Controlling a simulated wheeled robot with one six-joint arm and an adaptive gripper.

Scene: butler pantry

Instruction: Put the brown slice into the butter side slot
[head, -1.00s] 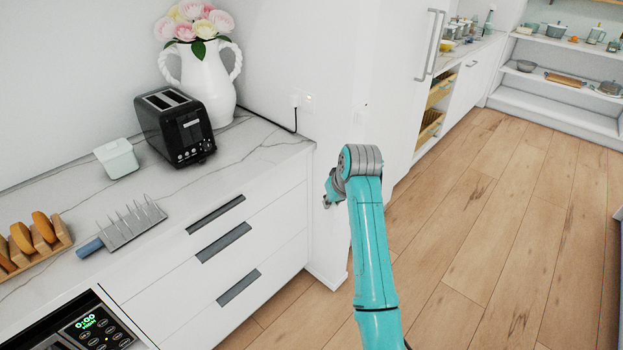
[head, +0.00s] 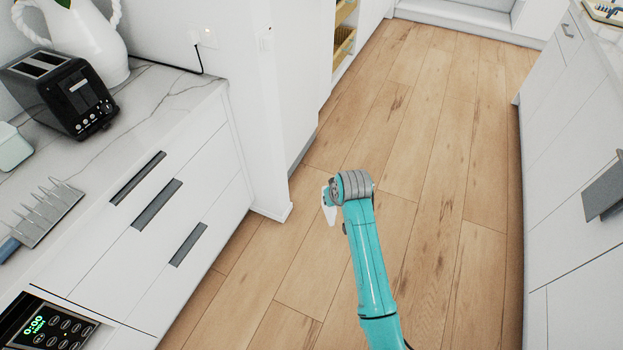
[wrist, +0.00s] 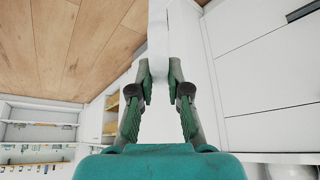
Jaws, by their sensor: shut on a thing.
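My gripper (wrist: 160,85) is shut on a thin, pale whitish thing (wrist: 158,35), seen edge-on between the fingers in the wrist view. In the head view the pale piece (head: 329,214) hangs below my gripper (head: 330,197), over the floor and right of the counter. It does not look brown here. No brown slice can be made out now. The black toaster (head: 70,95) stands on the counter at upper left, with two top slots that look empty. The pale green butter dish (head: 12,148) is at the left edge; the slot nearer it (head: 26,68) is the lower one.
A white vase (head: 90,40) stands behind the toaster. A white wall end (head: 262,110) is beside the counter. The wooden floor (head: 420,130) is clear; cabinets (head: 570,150) stand at right.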

